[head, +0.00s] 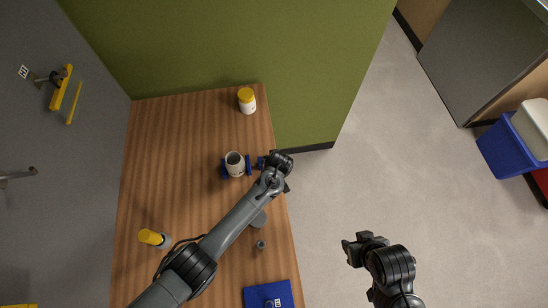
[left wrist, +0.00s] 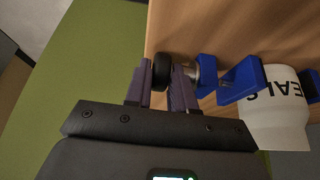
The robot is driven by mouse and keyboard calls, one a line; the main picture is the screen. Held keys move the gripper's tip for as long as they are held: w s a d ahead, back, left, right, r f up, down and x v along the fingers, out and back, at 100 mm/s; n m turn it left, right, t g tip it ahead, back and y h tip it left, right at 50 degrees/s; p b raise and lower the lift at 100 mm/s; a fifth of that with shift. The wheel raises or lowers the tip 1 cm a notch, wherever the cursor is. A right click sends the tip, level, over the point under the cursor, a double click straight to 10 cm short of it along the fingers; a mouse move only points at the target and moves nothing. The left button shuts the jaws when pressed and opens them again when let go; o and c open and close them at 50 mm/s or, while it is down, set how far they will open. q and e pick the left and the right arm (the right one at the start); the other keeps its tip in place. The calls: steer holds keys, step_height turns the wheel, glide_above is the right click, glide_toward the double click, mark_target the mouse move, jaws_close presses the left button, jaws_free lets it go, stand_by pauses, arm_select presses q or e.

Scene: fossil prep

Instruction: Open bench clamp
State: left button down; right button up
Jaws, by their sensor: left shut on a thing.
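The bench clamp has blue jaws (head: 225,168) on either side of a white jar (head: 235,158) on the wooden bench. In the left wrist view, the blue clamp parts (left wrist: 242,80) stand beside the white jar (left wrist: 275,122), which bears partly visible dark lettering. A metal shaft leads from the clamp to a black knob (left wrist: 160,72). My left gripper (head: 264,162) is at the clamp's right end, with its fingers (left wrist: 162,88) shut on the knob. Whether the jaws press on the jar cannot be told. My right gripper (head: 350,250) hangs over the floor, away from the bench; its finger opening is unclear.
A yellow-lidded white jar (head: 246,100) stands at the bench's back right. A yellow-topped bottle (head: 151,237) is at the left. A blue mat (head: 268,294) and a small grey item (head: 261,245) lie near the front right. A green wall (head: 225,50) closes the back.

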arm_select(q)
steer(key=shift+s+f+t, duration=0.1)
steer(key=shift+s+t, duration=0.05)
steer(key=shift+t, duration=0.55)
steer(key=c, duration=1)
jaws_free()
steer(key=shift+c, duration=0.2)
steer(key=p+v, duration=0.1)
steer(key=v, duration=0.9)
steer(key=shift+s+r, duration=0.25)
steer(key=shift+s, duration=0.05)
steer(key=shift+d, duration=0.1)
